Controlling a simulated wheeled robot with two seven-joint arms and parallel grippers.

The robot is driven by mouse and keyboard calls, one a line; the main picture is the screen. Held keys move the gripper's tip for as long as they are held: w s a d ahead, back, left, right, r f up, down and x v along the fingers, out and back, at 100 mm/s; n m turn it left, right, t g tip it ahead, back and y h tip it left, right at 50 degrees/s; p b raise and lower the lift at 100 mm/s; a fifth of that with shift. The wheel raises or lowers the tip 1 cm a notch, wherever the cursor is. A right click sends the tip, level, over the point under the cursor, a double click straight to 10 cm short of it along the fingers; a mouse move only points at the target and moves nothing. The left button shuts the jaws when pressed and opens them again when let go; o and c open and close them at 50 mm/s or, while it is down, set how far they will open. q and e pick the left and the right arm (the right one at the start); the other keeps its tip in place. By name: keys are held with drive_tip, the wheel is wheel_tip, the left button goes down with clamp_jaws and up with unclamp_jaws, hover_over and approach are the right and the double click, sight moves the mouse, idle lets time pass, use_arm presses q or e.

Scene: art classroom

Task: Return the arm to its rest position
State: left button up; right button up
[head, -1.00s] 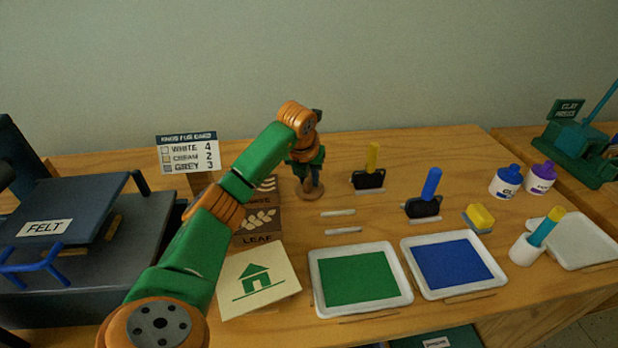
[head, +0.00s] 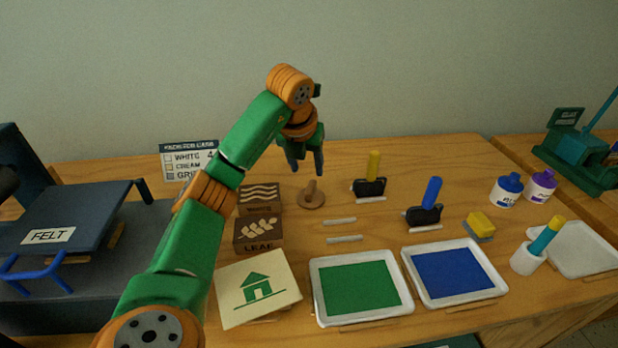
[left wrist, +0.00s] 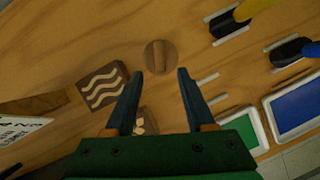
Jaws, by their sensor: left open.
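My left arm reaches in from the lower left in the head view, green with orange joints. Its gripper (head: 306,164) is open and empty, with its fingers pointing down above and behind a round wooden piece with an upright handle (head: 312,194). In the left wrist view the two fingers (left wrist: 158,98) are spread apart, and the wooden piece (left wrist: 160,57) lies beyond the tips, apart from them. My right gripper is not in view.
Wave block (head: 260,197) and leaf block (head: 258,234) stand beside the arm. A house print (head: 285,290), green tray (head: 408,308) and blue tray (head: 503,287) lie in front. Two rollers (head: 370,187) (head: 424,214) stand right. The felt press (head: 75,215) is left.

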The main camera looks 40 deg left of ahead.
use_arm(q)
drive_tip(key=shift+p+v, duration=0.3)
drive_tip(key=shift+v, duration=1.05)
